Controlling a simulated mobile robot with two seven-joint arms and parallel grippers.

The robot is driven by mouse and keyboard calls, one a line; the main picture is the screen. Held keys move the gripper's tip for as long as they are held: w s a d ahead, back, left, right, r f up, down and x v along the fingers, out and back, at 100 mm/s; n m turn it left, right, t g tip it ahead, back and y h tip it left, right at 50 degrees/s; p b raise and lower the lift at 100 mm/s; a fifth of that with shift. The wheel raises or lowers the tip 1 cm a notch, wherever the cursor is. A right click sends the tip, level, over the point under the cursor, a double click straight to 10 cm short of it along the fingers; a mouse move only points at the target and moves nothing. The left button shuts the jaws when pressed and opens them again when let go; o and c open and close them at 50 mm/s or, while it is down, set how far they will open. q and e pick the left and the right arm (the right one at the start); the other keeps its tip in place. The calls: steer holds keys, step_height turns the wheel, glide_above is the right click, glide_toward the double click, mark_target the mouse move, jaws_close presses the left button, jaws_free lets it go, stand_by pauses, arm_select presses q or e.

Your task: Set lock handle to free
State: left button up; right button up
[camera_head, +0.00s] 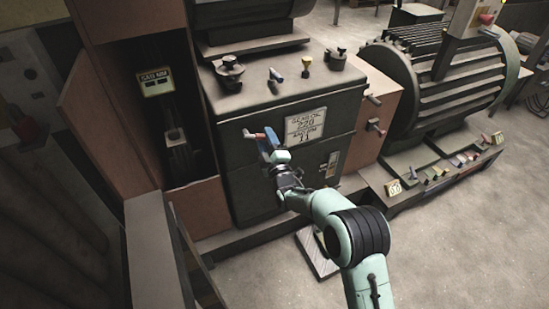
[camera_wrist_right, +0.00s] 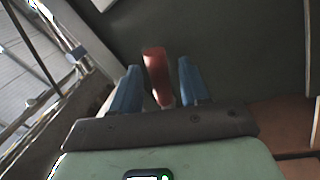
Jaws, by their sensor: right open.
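The lock handle, a red-tipped lever (camera_head: 251,134), sticks out from the dark front panel of the machine, left of the printed sign. My right gripper (camera_head: 268,143), with blue fingers, is right at the lever. In the right wrist view the red handle (camera_wrist_right: 157,72) stands between the two spread blue fingers of the right gripper (camera_wrist_right: 159,72), with a gap to the right-hand finger. The left-hand finger is very near it; contact cannot be told. The right gripper is open. The handle's base is partly hidden by the fingers in the head view. My left gripper is not in view.
The sign (camera_head: 305,127) sits just right of my gripper. Several knobs and small levers (camera_head: 275,80) stand on the machine's top. A brown open cabinet (camera_head: 95,110) is at left, and a ribbed motor housing (camera_head: 440,75) at right. The floor (camera_head: 470,240) at right is clear.

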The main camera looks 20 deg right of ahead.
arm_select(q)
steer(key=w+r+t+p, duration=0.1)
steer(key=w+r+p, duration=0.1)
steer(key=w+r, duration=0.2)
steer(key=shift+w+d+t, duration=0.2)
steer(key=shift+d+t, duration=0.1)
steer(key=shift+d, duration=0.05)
arm_select(e)
steer(key=s+f, duration=0.2)
steer(key=s, duration=1)
steer(key=shift+a, duration=0.25)
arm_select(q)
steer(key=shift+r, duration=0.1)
arm_select(e)
steer(key=shift+w+f, duration=0.1)
